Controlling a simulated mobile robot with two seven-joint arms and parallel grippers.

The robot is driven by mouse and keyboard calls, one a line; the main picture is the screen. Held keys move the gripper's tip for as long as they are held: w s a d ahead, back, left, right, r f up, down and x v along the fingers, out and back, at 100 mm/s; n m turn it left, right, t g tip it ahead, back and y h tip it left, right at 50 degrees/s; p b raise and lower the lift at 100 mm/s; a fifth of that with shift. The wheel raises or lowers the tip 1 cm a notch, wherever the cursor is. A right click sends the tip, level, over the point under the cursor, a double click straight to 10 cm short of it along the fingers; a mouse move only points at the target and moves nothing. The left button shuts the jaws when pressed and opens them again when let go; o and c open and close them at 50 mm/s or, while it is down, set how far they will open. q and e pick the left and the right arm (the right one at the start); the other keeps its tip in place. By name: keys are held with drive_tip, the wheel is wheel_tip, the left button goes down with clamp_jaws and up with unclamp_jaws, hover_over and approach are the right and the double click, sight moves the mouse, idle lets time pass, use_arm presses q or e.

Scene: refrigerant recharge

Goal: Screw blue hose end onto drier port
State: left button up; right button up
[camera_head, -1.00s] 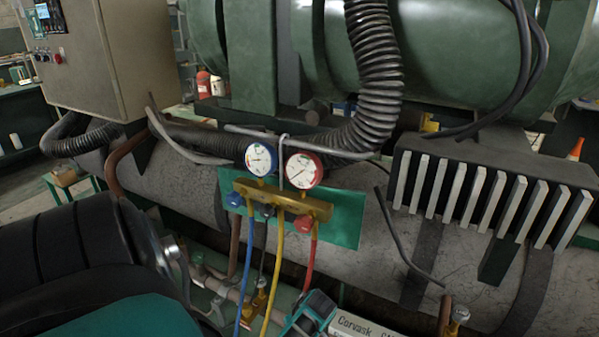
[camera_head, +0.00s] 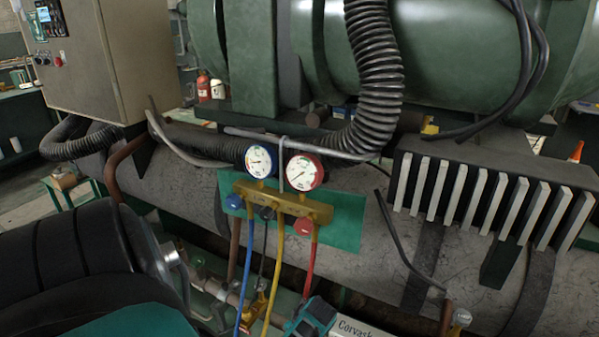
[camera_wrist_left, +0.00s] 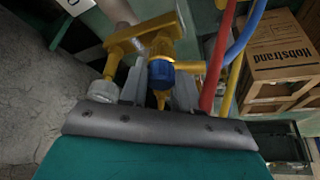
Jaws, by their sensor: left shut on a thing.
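In the left wrist view my left gripper (camera_wrist_left: 160,88) is shut on the blue hose end (camera_wrist_left: 161,73), a blue collar between its two grey fingers. Just beyond it is a brass fitting (camera_wrist_left: 162,45) with a pale cap at its side, apparently the drier port. The blue end lines up closely with it; I cannot tell whether the threads are engaged. The blue hose (camera_wrist_left: 246,30) runs up at the right. In the head view it hangs from the manifold (camera_head: 283,203) as a blue line (camera_head: 246,270). My left arm fills the lower left there, with its fingertips hidden.
The red hose (camera_wrist_left: 216,60) and yellow hose (camera_wrist_left: 233,88) hang close to the left gripper's right side. A cardboard box (camera_wrist_left: 282,45) stands at the right. A finned block (camera_head: 480,190) and grey pipes surround the manifold in the head view.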

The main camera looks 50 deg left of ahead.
use_arm(q)
drive_tip(key=shift+f+b, duration=0.4)
drive_tip(key=shift+f, duration=0.2)
drive_tip(key=shift+r+m+p, duration=0.15)
drive_tip(key=shift+m+p, duration=0.35)
drive_tip(key=shift+p, duration=0.05)
drive_tip(key=shift+m+t+p, duration=0.4)
drive_tip(key=shift+m, duration=0.1)
drive_tip(key=shift+s+a+m, duration=0.1)
drive_tip(key=shift+m, duration=0.3)
drive_tip(key=shift+m+t, duration=0.4)
drive_tip(key=m+t+h, duration=0.1)
drive_tip(key=m, duration=0.2)
drive_tip(key=shift+m, duration=0.3)
